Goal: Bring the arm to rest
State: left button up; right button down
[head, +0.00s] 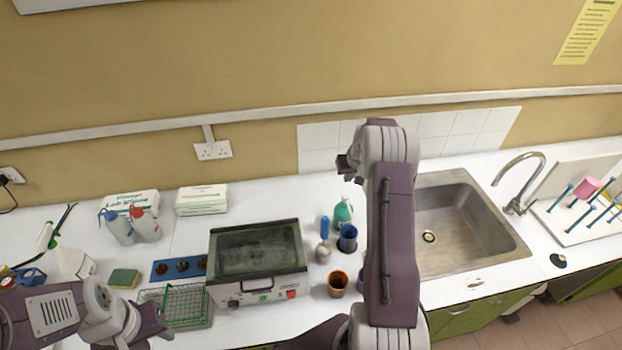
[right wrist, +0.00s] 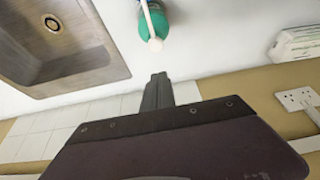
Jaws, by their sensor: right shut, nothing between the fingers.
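My right arm stands raised in the middle of the head view, its purple forearm upright in front of the counter. The right gripper (head: 346,164) is at the top left of that arm, in front of the wall tiles. In the right wrist view the right gripper (right wrist: 158,88) has its fingers together with nothing between them.
A sink (head: 468,222) lies right of the arm. A green bottle (head: 343,213), blue cup (head: 347,238) and brown cup (head: 337,283) stand close to its left. A grey heater box (head: 257,285) and wire basket (head: 187,309) are further left. A drying rack (head: 585,225) is at far right.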

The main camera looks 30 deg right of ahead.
jog(key=s+a+r+n, duration=0.1)
jog(key=s+a+r, duration=0.15)
jog(key=a, duration=0.45)
jog(key=s+a+r+n, duration=0.1)
jog(key=s+a+r, duration=0.15)
jog(key=a, duration=0.55)
jog(key=s+a+n+g+y, duration=0.1)
jog(key=s+a, duration=0.5)
jog(key=s, duration=0.2)
jog(key=s+a+n+g, duration=0.1)
jog(key=s+a, duration=0.5)
jog(key=s, duration=0.2)
jog(key=s+f+g+b, duration=0.1)
jog(key=s+f+b, duration=0.3)
jog(key=f+b, duration=1.2)
jog(key=shift+s+a+f+m+y, duration=0.15)
jog(key=shift+a+f+m+y, duration=0.1)
jog(key=shift+a+m+y, duration=0.1)
